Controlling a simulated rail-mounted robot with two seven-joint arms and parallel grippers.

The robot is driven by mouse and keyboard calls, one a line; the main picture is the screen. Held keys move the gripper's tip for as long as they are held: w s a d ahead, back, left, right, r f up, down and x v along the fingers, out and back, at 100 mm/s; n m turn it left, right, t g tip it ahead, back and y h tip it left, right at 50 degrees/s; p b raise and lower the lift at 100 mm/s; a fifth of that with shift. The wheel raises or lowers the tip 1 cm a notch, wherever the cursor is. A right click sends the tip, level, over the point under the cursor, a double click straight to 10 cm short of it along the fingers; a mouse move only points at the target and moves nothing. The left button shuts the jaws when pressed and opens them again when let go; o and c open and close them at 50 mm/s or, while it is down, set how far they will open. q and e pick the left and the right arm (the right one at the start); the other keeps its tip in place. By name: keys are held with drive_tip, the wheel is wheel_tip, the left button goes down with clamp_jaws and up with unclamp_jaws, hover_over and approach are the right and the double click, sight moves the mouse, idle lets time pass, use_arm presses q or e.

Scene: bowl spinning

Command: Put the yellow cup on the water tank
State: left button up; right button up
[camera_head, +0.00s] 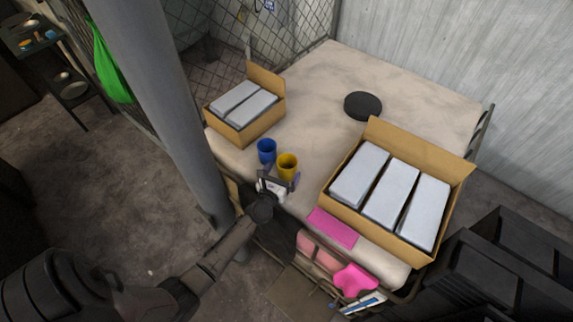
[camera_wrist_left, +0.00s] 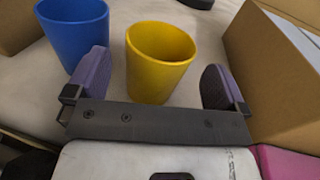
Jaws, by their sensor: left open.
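The yellow cup (camera_head: 288,163) stands near the front left edge of a broad beige top with a black round lid (camera_head: 363,106), which looks like the water tank (camera_head: 325,75). My left gripper (camera_head: 279,181) is open at the near side of the cup. In the left wrist view the yellow cup (camera_wrist_left: 160,65) is between the two spread purple fingers of the gripper (camera_wrist_left: 155,78), with gaps on both sides. The cup looks empty inside. My right gripper is not in view.
A blue cup (camera_head: 266,147) stands close on the left; it also shows in the left wrist view (camera_wrist_left: 72,32), close beside the left finger. Cardboard boxes with pale blocks stand at left (camera_head: 262,129) and right (camera_head: 370,139). The top's middle is clear around the lid.

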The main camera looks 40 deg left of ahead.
use_arm(q)
drive_tip(key=v, duration=0.8)
drive_tip(key=d+m+h, duration=0.2)
drive_tip(key=m, duration=0.2)
drive_tip(key=s+d+r+m+h, duration=0.1)
drive_tip(key=d+m+h, duration=0.1)
drive_tip(key=d+m, duration=0.1)
drive_tip(key=d+m+h, duration=0.2)
drive_tip(key=d+m, duration=0.1)
drive_tip(key=m, duration=0.1)
drive_tip(key=shift+s+r+m+h, duration=0.2)
drive_tip(key=shift+r+m+h, duration=0.1)
drive_tip(key=shift+r, duration=0.05)
drive_tip(key=s+d+m+g+h, duration=0.1)
drive_tip(key=s+d+m+g, duration=0.25)
drive_tip(key=m, duration=0.45)
drive_tip(key=s+d+f+m+g+h, duration=0.1)
drive_tip(key=s+d+m+g, duration=0.15)
drive_tip(key=s+m, duration=0.35)
drive_tip(key=s+d+m+g+h, duration=0.1)
drive_tip(key=s+d+m+g, duration=0.25)
drive_tip(key=m, duration=0.55)
drive_tip(key=s+a+r+m+g+y, duration=0.1)
drive_tip(key=s+a+m+g+y, duration=0.2)
drive_tip(key=s+m, duration=0.4)
drive_tip(key=shift+s+r+m+g+y, duration=0.25)
drive_tip(key=shift+s+g, duration=0.2)
drive_tip(key=shift+s, duration=0.25)
